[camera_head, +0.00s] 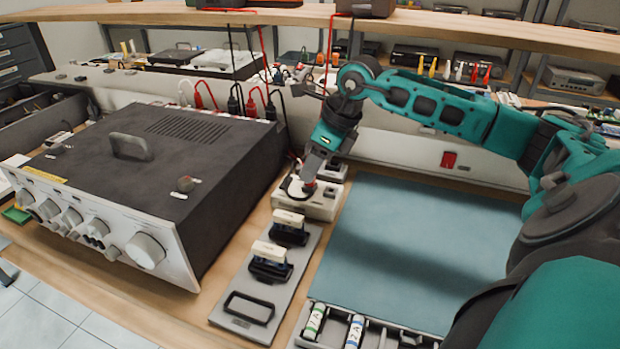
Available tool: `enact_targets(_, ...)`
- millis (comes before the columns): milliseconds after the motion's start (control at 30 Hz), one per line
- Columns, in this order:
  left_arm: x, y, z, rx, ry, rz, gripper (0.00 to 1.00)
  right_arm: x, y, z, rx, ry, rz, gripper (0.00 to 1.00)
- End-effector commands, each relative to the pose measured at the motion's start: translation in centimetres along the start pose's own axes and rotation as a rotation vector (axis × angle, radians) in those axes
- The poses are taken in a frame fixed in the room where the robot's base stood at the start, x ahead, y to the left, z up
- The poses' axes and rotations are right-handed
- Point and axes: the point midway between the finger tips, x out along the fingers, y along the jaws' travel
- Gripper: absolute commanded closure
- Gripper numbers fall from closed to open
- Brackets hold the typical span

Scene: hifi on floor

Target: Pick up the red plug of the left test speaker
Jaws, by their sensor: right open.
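My right arm reaches in from the right, and its gripper (302,186) points down just above a small white box (318,206) behind the grey strip. The gripper is open. A small red spot shows beside its fingertips; I cannot tell whether it is the red plug. Other red plugs on red leads (199,97) stand at the back of the big dark amplifier (150,150), with black plugs (234,104) beside them. Which plug belongs to the left test speaker cannot be told here. My left gripper is not in view.
A grey strip (225,312) holds two black-and-white fuse holders and an empty black frame. A blue-green mat (420,240) lies clear to the right. A tray of labelled cylinders (314,320) sits in front. A wooden shelf (450,24) crosses above, with leads hanging down.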

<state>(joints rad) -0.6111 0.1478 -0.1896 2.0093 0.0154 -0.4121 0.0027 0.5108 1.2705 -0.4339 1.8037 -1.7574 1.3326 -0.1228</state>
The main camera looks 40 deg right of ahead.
Motion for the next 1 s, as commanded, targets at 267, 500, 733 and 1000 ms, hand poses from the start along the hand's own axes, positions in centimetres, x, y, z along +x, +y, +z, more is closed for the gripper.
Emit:
enact_targets(267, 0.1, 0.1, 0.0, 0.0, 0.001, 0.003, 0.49, 2.7, 0.0, -0.1, 0.0, -0.001, 0.0, 0.52)
enact_targets(500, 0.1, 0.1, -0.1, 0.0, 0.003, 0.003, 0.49, 2.6, 0.0, -0.1, 0.0, 0.0, -0.001, 0.58)
enact_targets(733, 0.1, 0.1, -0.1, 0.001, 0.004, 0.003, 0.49, 2.6, 0.0, 0.0, 0.0, -0.001, -0.001, 0.8)
enact_targets(1000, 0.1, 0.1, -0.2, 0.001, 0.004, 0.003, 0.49, 2.6, 0.0, 0.0, 0.0, -0.001, -0.001, 1.0)
